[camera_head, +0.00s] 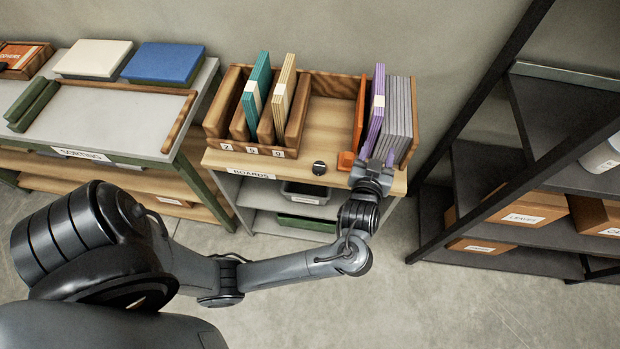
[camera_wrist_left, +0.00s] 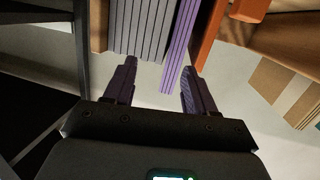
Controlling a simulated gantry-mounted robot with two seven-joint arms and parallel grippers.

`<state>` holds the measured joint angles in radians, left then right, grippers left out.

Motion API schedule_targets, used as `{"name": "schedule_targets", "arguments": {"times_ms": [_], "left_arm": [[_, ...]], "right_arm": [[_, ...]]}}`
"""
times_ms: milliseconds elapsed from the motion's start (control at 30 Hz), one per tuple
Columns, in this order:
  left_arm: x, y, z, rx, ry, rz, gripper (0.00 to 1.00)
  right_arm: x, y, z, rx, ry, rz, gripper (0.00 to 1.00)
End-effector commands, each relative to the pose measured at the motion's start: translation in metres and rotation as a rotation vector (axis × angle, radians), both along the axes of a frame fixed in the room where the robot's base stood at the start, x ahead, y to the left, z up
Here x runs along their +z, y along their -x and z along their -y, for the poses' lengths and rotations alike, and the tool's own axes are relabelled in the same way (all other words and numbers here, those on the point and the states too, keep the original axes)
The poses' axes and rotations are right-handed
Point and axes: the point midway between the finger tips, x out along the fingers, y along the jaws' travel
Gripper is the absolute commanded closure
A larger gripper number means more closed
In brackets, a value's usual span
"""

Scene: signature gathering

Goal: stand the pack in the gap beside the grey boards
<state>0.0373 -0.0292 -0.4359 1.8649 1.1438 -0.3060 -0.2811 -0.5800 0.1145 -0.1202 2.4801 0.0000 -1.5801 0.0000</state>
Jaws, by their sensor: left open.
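The purple pack (camera_head: 376,118), with a pale band, stands on edge between an orange divider (camera_head: 359,112) and the grey boards (camera_head: 399,108). Its top rises a little above the grey boards. In the wrist view the pack (camera_wrist_left: 178,52) is close beside the grey boards (camera_wrist_left: 142,30), and its near end reaches past theirs. My left gripper (camera_head: 371,168) is at the front edge of the shelf top. In the wrist view its open fingers (camera_wrist_left: 159,78) lie either side of the pack's near end; I cannot tell whether they touch it. My right gripper is out of view.
A wooden rack (camera_head: 331,86) holds teal and cream boards at left, with an empty bay before the orange divider. An orange block (camera_head: 345,160) and a dark knob (camera_head: 319,167) sit on the front ledge. A dark shelf frame (camera_head: 478,120) stands right.

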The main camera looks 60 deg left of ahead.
Motion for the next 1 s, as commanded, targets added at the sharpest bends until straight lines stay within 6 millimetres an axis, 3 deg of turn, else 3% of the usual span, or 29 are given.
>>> {"name": "schedule_targets", "arguments": {"times_ms": [167, 300, 500, 600, 767, 1000], "left_arm": [[-0.053, 0.033, 0.027, -0.294, 0.181, -0.233, 0.44], [-0.083, 0.091, 0.051, -0.509, 0.262, -0.495, 0.44], [-0.102, 0.189, 0.06, -0.676, 0.257, -0.864, 0.44], [-0.104, 0.224, 0.056, -0.707, 0.232, -0.995, 0.44], [-0.103, 0.252, 0.051, -0.722, 0.205, -1.099, 0.44], [-0.103, 0.255, 0.051, -0.724, 0.201, -1.112, 0.44]], "right_arm": [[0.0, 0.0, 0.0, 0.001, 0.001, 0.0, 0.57], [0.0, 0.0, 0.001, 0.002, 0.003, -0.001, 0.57], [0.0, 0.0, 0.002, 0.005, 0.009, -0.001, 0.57], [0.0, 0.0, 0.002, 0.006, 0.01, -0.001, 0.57], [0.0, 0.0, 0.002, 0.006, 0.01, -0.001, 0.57], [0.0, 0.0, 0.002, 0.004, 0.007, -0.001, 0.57]]}}
